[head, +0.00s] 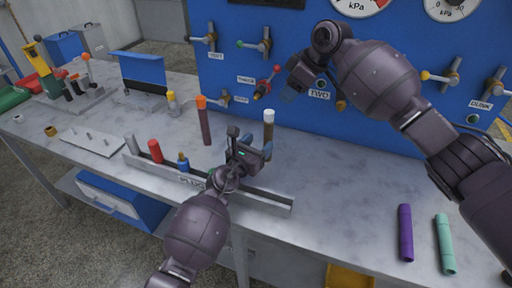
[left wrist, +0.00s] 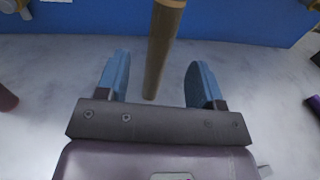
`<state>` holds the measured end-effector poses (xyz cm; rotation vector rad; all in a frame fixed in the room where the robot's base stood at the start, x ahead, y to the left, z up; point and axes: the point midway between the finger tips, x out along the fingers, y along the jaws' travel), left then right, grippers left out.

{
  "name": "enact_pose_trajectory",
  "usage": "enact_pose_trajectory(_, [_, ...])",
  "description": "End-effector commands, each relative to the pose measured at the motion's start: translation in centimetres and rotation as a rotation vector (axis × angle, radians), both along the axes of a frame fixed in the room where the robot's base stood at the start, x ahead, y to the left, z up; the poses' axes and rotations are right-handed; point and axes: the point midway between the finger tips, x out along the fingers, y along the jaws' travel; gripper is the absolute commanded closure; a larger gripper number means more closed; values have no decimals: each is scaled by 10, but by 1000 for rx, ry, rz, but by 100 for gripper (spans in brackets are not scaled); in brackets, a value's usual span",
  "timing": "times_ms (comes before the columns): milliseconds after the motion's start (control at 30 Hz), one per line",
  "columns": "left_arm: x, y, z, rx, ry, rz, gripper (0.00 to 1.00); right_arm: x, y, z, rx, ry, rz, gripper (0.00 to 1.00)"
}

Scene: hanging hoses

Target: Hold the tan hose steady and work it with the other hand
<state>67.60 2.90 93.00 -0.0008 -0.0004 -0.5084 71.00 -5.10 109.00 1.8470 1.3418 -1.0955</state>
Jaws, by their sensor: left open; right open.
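The tan hose (head: 268,131) hangs upright in front of the blue panel, with a pale collar at its top. It also shows in the left wrist view (left wrist: 163,45), where its lower end is visible between the two blue fingers. My left gripper (head: 257,148) is open, with a finger on each side of the hose and visible gaps on both sides. In the head view it covers the hose's lower part. My right gripper (head: 297,88) is open and empty in front of the panel, by the label TWO, above and to the right of the tan hose.
A dark red hose with an orange collar (head: 204,125) hangs to the left. A grey PLUGS rack (head: 265,200) stands below my left gripper. A purple hose (head: 405,233) and a mint hose (head: 445,245) lie at the right. Valves line the blue panel (head: 225,75).

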Motion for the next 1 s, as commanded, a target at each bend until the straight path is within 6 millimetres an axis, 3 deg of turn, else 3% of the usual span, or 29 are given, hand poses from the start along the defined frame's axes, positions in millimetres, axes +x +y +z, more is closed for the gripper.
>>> enact_pose_trajectory(433, [45, -27, 1, 3, -1, -5, 39, 0, 0, 0, 0, 0, 0, 57])
enact_pose_trajectory(900, [53, -30, 0, 1, 0, -2, 39, 0, 0, 0, 0, 0, 0, 57])
enact_pose_trajectory(1000, [53, -30, 0, 1, 0, -2, 51, 0, 0, 0, 0, 0, 0, 57])
